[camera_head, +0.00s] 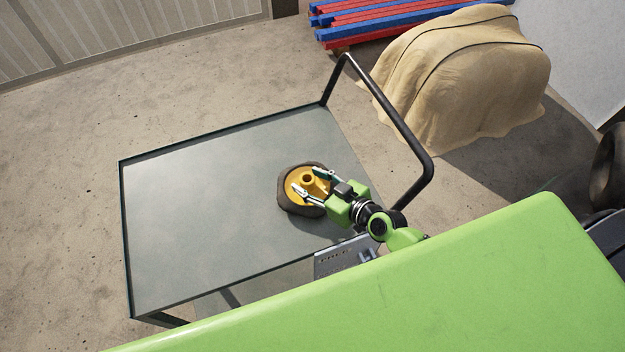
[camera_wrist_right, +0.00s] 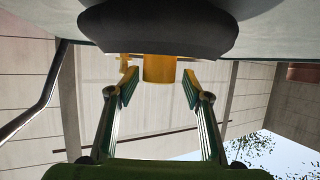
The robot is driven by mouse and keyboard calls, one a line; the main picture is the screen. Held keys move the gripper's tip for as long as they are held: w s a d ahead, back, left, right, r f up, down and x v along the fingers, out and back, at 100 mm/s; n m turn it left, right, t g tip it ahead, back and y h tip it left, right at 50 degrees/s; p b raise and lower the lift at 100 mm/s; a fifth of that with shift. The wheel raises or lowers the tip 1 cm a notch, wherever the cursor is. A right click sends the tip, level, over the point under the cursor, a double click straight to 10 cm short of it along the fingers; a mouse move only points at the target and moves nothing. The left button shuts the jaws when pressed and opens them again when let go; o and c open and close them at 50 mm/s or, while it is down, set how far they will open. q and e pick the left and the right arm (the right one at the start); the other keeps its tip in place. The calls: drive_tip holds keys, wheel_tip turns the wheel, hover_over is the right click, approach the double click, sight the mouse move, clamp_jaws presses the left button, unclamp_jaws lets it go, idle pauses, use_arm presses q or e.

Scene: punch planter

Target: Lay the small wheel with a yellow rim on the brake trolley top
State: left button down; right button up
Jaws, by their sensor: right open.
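The small wheel (camera_head: 285,204) has a dark tyre, a yellow rim and a raised yellow hub. It lies flat on the grey brake trolley top (camera_head: 200,215), towards the handle side. My right gripper (camera_head: 311,181) is open over the wheel, with its fingers apart across the hub. In the right wrist view, the wheel (camera_wrist_right: 160,40) shows at the top, its yellow hub reaching into the gap between the open fingers of the gripper (camera_wrist_right: 161,82). A gap shows on each side of the hub. My left gripper is not in view.
The trolley has a dark tubular handle (camera_head: 410,140) on its right, close to my right arm. A cloth-covered heap (camera_head: 465,80) and red and blue beams (camera_head: 370,20) are behind it. The left part of the trolley top is bare, and concrete floor (camera_head: 60,200) surrounds it.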

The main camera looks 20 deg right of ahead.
drive_tip(key=shift+r, duration=0.2)
drive_tip(key=shift+s+d, duration=0.25)
drive_tip(key=v, duration=1.1)
drive_tip(key=shift+s+b, duration=0.2)
drive_tip(key=shift+b, duration=0.1)
drive_tip(key=shift+r, duration=0.1)
